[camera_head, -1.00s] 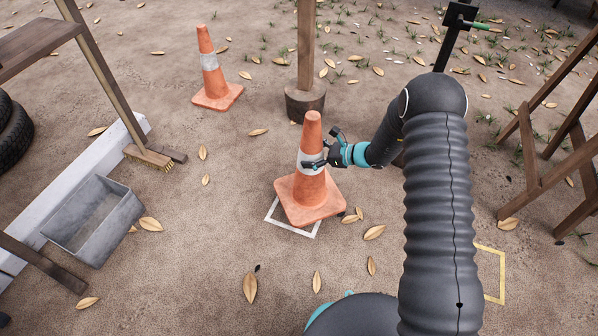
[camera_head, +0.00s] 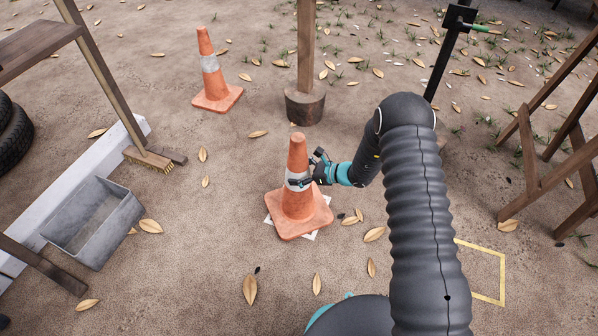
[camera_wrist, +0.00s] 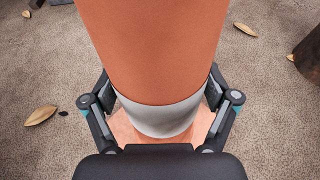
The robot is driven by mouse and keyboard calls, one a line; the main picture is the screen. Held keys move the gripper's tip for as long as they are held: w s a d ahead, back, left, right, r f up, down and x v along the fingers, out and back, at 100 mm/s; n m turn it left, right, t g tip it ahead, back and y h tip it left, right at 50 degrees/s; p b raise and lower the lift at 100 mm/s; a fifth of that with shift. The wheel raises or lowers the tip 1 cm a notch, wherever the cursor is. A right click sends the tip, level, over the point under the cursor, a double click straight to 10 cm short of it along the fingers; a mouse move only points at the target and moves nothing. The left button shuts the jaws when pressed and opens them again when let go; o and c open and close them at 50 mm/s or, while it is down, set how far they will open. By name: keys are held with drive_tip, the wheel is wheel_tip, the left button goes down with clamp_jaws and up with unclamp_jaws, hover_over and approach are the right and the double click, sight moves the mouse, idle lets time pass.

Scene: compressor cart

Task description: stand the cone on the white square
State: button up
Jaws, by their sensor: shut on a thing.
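An orange cone (camera_head: 298,205) with a white band is upright over the white square (camera_head: 310,236) on the ground. Its base covers most of the square, and only white corners show around it. I cannot tell whether the base touches the ground. My gripper (camera_head: 299,184) is shut on this cone at its white band, coming from the right. In the wrist view the cone (camera_wrist: 152,45) fills the middle, with a gripper finger on each side (camera_wrist: 160,108). A second orange cone (camera_head: 215,88) stands farther back on the left.
A wooden post in a round block (camera_head: 305,106) stands behind the held cone. A grey bin (camera_head: 95,225), a brush (camera_head: 150,157) and a white beam (camera_head: 60,205) lie left. A yellow outlined square (camera_head: 503,275) is at right, near wooden trestles (camera_head: 560,170).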

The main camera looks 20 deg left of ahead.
drive_tip(key=o, duration=1.6)
drive_tip(key=v, duration=1.2)
drive_tip(key=shift+r, duration=0.1)
drive_tip(key=s+d+r+n+g+h, duration=0.1)
drive_tip(key=s+d+r+n, duration=0.2)
drive_tip(key=r, duration=0.5)
drive_tip(key=s+d+r+n+h, duration=0.2)
drive_tip(key=s+r+n, duration=0.2)
drive_tip(key=r, duration=0.4)
drive_tip(key=s+d+r+n+g+h, duration=0.1)
drive_tip(key=s+d+r+n, duration=0.2)
drive_tip(key=r, duration=0.5)
drive_tip(key=s+d+r+n+t+h, duration=0.2)
drive_tip(key=s+d+r+n+h, duration=0.1)
drive_tip(key=s+d, duration=0.3)
drive_tip(key=s+d+r+n+t+h, duration=0.2)
drive_tip(key=s+d+r+n+h, duration=0.1)
drive_tip(key=s+d+r, duration=0.3)
drive_tip(key=s+d+r+n+t+h, duration=0.2)
drive_tip(key=s+d+r+h, duration=0.1)
drive_tip(key=s+d, duration=0.3)
drive_tip(key=shift+s+r+n+t, duration=0.3)
drive_tip(key=shift+s+r+n, duration=0.1)
drive_tip(key=shift+s+r, duration=0.35)
